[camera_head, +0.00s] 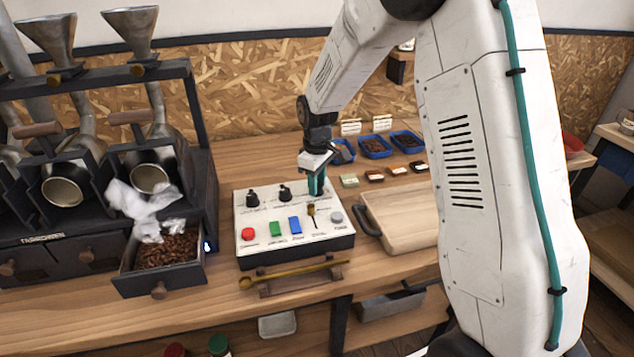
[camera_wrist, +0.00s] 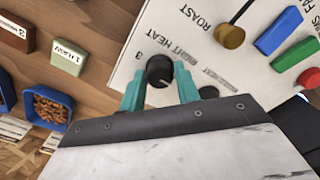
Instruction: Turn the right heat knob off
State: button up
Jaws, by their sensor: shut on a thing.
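The right heat knob (camera_wrist: 159,70) is a round black knob on the white control panel (camera_wrist: 140,45), beside the printed words RIGHT HEAT. My gripper (camera_wrist: 160,84) has teal fingers, one on each side of this knob, and is shut on it. In the head view my gripper (camera_head: 317,188) reaches down onto the back right part of the panel (camera_head: 262,222) and hides the knob. Two other black knobs, one at the left (camera_head: 252,198) and one in the middle (camera_head: 284,193), stand in the same row. I cannot clearly read the held knob's setting.
The panel also has a red button (camera_head: 248,234), a green switch (camera_head: 275,229), a blue switch (camera_head: 295,225), a lever (camera_head: 311,210) and a grey button (camera_head: 337,216). A wooden board (camera_head: 405,215) lies right. The roaster's bean drawer (camera_head: 160,280) is open at left.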

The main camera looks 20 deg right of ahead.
dwell(0.3)
jog(key=o, duration=1)
notch_tip(320, 180, up, 8)
jog(key=shift+f, duration=0.1)
